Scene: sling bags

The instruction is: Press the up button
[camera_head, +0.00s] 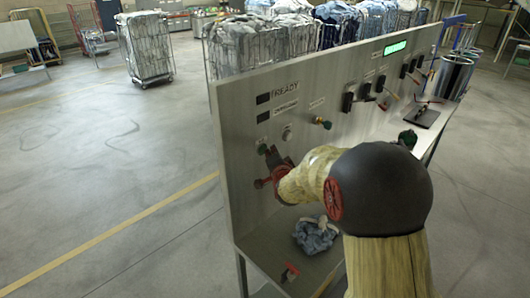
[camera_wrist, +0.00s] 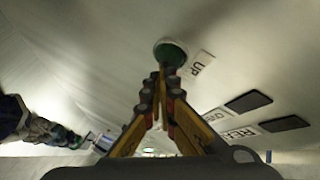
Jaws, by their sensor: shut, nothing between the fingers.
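The up button is a round green button (camera_wrist: 170,52) at the top middle of the wrist view, with a white "UP" label (camera_wrist: 201,62) beside it. In the head view a small green button (camera_head: 262,149) shows on the left part of the upright metal panel, just above my gripper (camera_head: 270,160). In the wrist view my gripper (camera_wrist: 163,77) is shut and empty. Its fingertips overlap the lower edge of the green button in the picture. I cannot tell whether they touch it.
The metal panel (camera_head: 235,115) carries a "READY" label (camera_head: 286,88), knobs, switches and a lit green display (camera_head: 395,47). A crumpled blue-grey cloth (camera_head: 315,235) lies on the shelf below my arm. Caged carts (camera_head: 145,50) stand behind; the floor at left is clear.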

